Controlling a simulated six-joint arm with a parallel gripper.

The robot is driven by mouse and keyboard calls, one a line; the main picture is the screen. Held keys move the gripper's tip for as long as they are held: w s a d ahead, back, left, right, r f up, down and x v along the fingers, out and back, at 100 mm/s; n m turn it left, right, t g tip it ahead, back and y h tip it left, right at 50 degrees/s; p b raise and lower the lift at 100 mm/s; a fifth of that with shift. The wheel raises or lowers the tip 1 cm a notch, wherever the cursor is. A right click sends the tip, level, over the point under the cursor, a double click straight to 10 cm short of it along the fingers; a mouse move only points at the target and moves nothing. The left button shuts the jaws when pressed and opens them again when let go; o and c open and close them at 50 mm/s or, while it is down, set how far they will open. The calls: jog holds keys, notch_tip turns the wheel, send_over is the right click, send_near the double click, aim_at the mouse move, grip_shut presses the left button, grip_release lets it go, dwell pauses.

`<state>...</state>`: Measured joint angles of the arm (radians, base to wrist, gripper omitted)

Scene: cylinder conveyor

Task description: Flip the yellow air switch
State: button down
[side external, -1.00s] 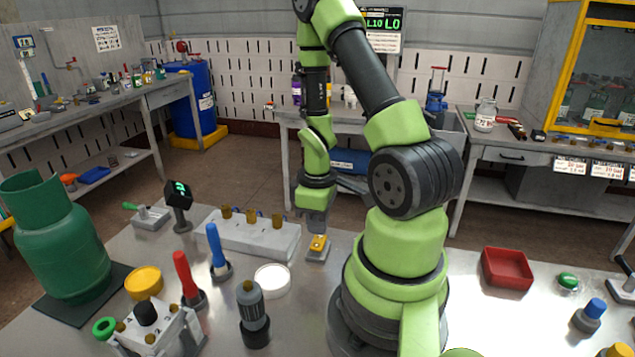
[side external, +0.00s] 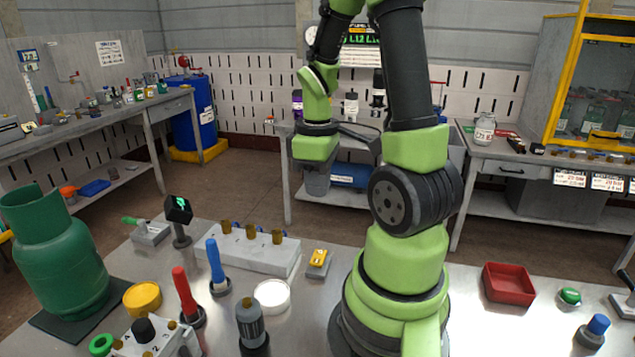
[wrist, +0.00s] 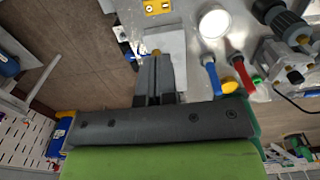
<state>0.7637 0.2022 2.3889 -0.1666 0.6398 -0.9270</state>
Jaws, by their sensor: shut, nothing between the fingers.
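The yellow air switch (side external: 319,260) sits on the metal table, just left of my arm's base. It is a small yellow rocker on a light base. It also shows at the top edge of the wrist view (wrist: 158,6). My gripper (side external: 318,185) hangs in the air above and behind the switch, clear of it. In the wrist view my gripper's fingers (wrist: 155,62) are together with nothing between them. They point toward the white block with brass fittings.
The white block (side external: 240,250) with brass fittings stands left of the switch. A white round dish (side external: 272,294), a blue-handled lever (side external: 216,262) and a red-handled lever (side external: 185,292) stand nearby. A red tray (side external: 508,284) lies to the right.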

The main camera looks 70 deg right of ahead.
aim_at(319, 253)
jog(key=shift+d, duration=0.7)
notch_tip(319, 253, down, 12)
jog(key=shift+f, duration=1.1)
